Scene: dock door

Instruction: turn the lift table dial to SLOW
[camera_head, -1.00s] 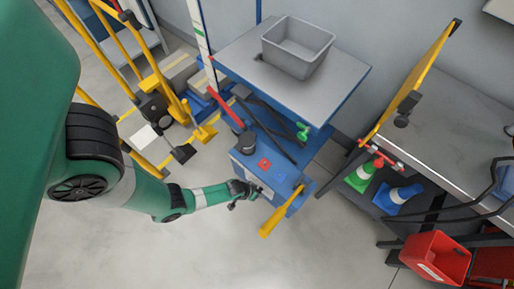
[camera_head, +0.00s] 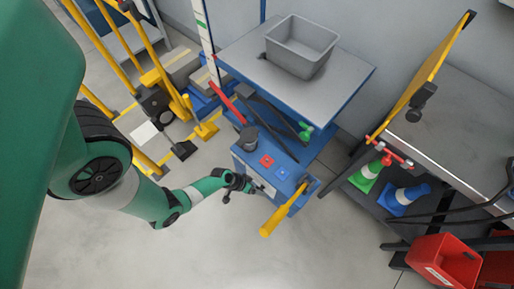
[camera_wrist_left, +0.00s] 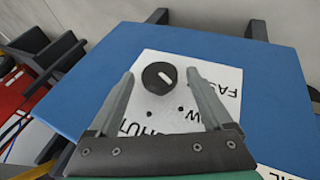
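In the head view my left gripper (camera_head: 243,184) is at the front of the blue lift table's control box (camera_head: 268,163), hiding the dial. My right gripper is not in view.
The lift table top (camera_head: 240,55) carries a grey bin (camera_head: 300,45). A yellow handle (camera_head: 283,209) projects from the control box, close right of my gripper. A workbench (camera_head: 465,130) with cones and a red bin (camera_head: 441,262) stands right. The floor in front is clear.

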